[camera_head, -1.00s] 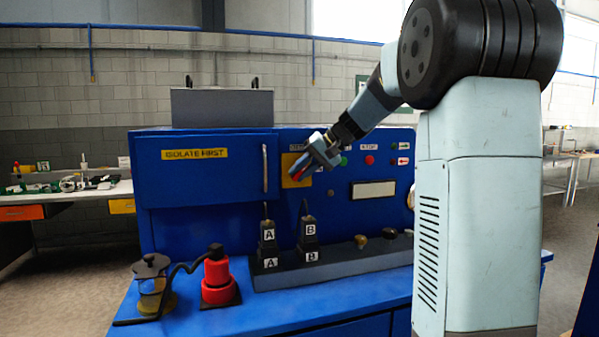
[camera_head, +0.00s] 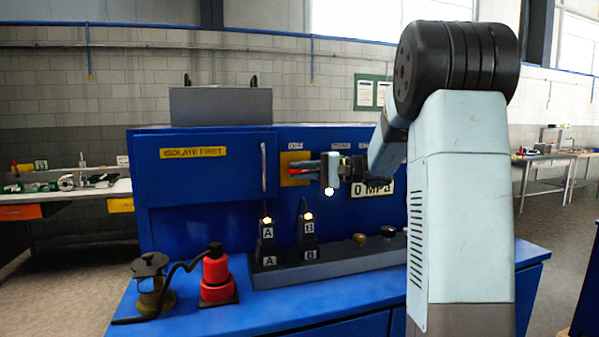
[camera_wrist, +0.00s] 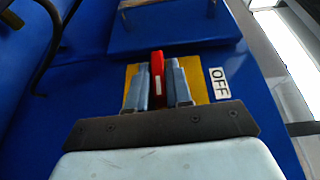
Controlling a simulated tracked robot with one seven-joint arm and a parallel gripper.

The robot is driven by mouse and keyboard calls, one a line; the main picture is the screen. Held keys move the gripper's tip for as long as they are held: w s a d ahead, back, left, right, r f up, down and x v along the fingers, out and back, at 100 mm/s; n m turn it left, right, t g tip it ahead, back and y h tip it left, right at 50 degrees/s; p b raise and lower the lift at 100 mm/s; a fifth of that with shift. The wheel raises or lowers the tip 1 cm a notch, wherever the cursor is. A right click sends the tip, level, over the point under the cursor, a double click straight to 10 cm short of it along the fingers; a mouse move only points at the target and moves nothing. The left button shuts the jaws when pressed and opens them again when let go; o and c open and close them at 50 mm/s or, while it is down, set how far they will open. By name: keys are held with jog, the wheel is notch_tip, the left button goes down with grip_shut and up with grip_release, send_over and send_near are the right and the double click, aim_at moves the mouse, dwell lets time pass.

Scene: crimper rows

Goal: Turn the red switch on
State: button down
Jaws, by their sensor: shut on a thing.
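The red switch handle (camera_wrist: 157,66) stands out from a yellow plate (camera_wrist: 132,84) on the blue cabinet front. My gripper (camera_wrist: 158,86) is shut on the handle, with one grey finger on each side of it in the wrist view. An OFF label (camera_wrist: 219,83) is to the right of the plate there. In the head view my gripper (camera_head: 302,170) reaches in level from the right to the yellow plate (camera_head: 290,160). Only a little red of the switch (camera_head: 298,171) shows between the fingers.
The display (camera_head: 373,188) reads 0 MPa. Tools A (camera_head: 267,240) and B (camera_head: 308,235) stand in a dark rack with lit yellow lamps on top.

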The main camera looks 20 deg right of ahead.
jog(key=shift+d+f, duration=0.1)
jog(key=shift+f, duration=0.15)
dwell(0.3)
jog(key=c, duration=1.3)
grip_release()
jog(key=shift+y, duration=0.3)
jog(key=shift+c, duration=0.2)
jog(key=shift+o, duration=1.1)
jog(key=shift+r, duration=0.1)
jog(key=shift+d, duration=0.1)
jog(key=v, duration=1.3)
jog(key=shift+s+d, duration=0.15)
jog(key=shift+d, duration=0.15)
